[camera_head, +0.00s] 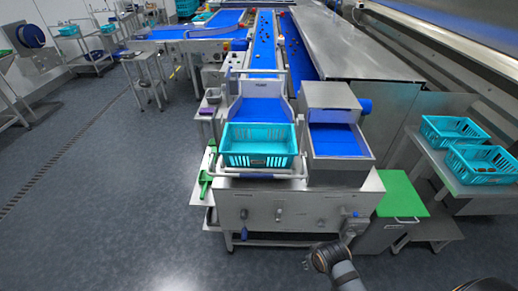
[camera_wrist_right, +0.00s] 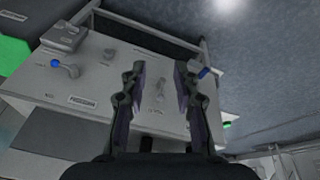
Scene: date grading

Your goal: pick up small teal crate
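A teal basket-like crate (camera_head: 259,145) stands on a rack at the front of the blue-belted machine in the head view. Two more teal crates, a rear one (camera_head: 450,131) and a nearer one (camera_head: 483,163), stand on a side table at the right. I cannot tell for sure which is the small crate. My right gripper (camera_wrist_right: 160,78) is open and empty in the right wrist view, its fingers apart in front of the machine's grey front panel. In the head view my right arm is low, in front of that panel, away from all the crates. My left gripper is not in view.
The grey machine front (camera_head: 290,212) has several knobs and stands close to my right arm. A green-topped stand (camera_head: 401,196) is between the machine and the side table (camera_head: 464,190). Open blue-grey floor (camera_head: 110,210) lies at the left.

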